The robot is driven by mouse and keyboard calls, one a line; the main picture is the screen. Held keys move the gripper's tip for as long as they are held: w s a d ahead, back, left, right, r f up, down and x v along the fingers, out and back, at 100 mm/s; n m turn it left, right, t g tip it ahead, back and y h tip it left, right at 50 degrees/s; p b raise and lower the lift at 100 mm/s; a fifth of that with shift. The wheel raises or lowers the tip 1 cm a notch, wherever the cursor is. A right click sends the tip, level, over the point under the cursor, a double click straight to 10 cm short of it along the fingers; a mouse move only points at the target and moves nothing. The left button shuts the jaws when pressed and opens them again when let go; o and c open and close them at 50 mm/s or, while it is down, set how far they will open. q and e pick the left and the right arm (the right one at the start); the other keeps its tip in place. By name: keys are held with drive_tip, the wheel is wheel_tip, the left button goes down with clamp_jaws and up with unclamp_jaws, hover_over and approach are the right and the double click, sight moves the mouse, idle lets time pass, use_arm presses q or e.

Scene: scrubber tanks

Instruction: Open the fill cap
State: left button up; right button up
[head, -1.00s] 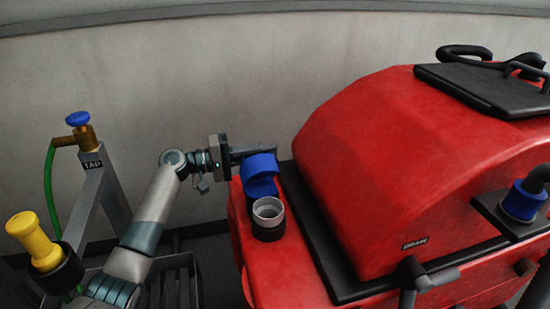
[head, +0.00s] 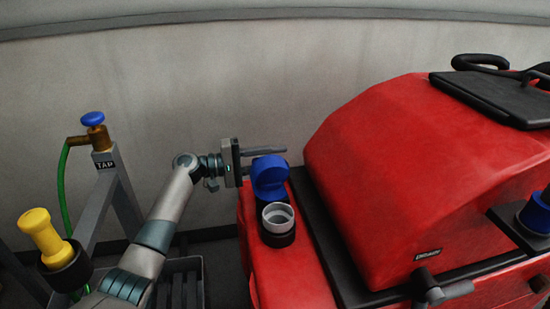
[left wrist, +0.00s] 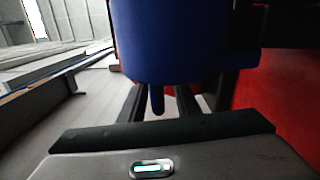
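The blue fill cap (head: 268,178) stands raised on its hinge behind the filler neck (head: 277,214), whose pale round mouth is uncovered. The neck sits on the left edge of the red scrubber tank (head: 390,170). My left gripper (head: 266,159) is just behind and left of the cap, its fingers apart. One finger shows above the cap; the other is partly hidden by it. In the left wrist view the blue cap (left wrist: 178,40) fills the top middle, with a small tab hanging between the spread fingers. Contact cannot be told. My right gripper is not in view.
A tap (head: 97,130) with a blue knob and green hose stands on a grey frame at left. A yellow-handled object (head: 45,232) sits in a black holder below it. A second blue cap (head: 536,212) is at the right edge. A pale wall lies behind.

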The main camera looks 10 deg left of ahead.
use_arm(q)
drive_tip(key=shift+a, duration=0.15)
